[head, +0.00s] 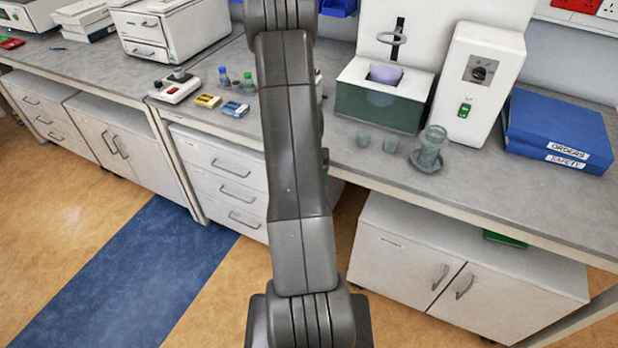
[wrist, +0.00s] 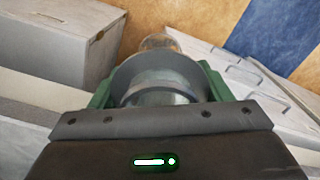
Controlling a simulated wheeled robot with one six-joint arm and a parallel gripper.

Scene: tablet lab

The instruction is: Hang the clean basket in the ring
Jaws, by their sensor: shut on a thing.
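My gripper (wrist: 155,92) shows in the wrist view, with green fingers shut on both sides of a round grey, partly see-through vessel (wrist: 158,78). It looks like the basket, but I cannot be sure; a clear rounded part shows beyond it. The gripper is out of the head view. In the head view a grey ring (head: 393,38) sticks out from a white upright panel on the bench. Below it is a green-fronted bath (head: 378,108) with a purple-tinted bowl (head: 385,74). A clear cylinder (head: 431,146) stands on a dark round dish to the right.
Two small beakers (head: 376,141) stand in front of the bath. A white control box (head: 482,83) and blue binders (head: 557,130) stand to the right. Bottles and small packs (head: 222,104) are on the left bench (head: 90,70). My arm crosses the middle of the head view.

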